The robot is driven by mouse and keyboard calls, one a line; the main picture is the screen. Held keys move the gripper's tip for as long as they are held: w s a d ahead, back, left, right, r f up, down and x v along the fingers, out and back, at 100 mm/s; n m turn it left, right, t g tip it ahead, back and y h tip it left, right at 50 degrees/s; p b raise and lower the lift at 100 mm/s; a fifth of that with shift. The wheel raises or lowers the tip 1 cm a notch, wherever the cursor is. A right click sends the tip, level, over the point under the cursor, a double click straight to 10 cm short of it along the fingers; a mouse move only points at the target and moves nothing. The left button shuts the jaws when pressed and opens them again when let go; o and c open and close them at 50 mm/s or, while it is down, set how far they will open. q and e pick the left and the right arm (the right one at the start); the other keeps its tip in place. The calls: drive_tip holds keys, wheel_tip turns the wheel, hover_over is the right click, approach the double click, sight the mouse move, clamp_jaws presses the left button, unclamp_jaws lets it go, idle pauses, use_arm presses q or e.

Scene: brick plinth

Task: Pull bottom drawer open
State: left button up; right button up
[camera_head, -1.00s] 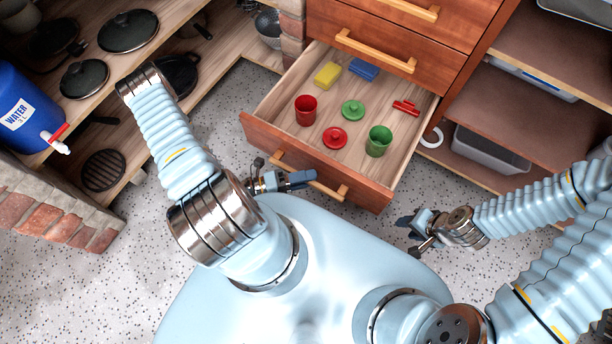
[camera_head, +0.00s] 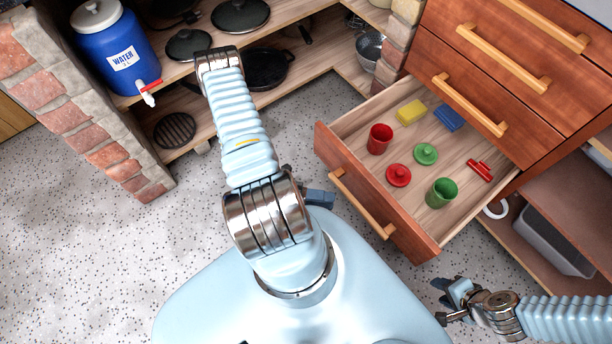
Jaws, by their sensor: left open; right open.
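The bottom drawer (camera_head: 325,146) stands pulled out of the wooden cabinet, its inside in plain view. Its yellow bar handle (camera_head: 362,204) is on the front panel. Inside lie a red cup (camera_head: 379,139), a green cup (camera_head: 440,192), a red lid (camera_head: 398,175), a green lid (camera_head: 426,154), a yellow block (camera_head: 410,112), a blue block (camera_head: 449,117) and a small red piece (camera_head: 479,170). My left gripper (camera_head: 320,198) is open, just left of the handle and apart from it, partly hidden by my arm. My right gripper (camera_head: 441,301) is open and empty, over the floor beyond the drawer's right corner.
Closed drawers with yellow handles (camera_head: 470,104) rise above. A blue water jug (camera_head: 115,48) and lidded pans (camera_head: 240,15) stand on the left shelves. A grey bin (camera_head: 550,240) sits on the right shelf. A brick pillar (camera_head: 75,115) is at left. Speckled floor at left is clear.

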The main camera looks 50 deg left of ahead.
use_arm(q)
drive_tip(key=v, duration=0.4)
drive_tip(key=shift+s+a, duration=0.3)
use_arm(e)
drive_tip(key=shift+f, duration=0.15)
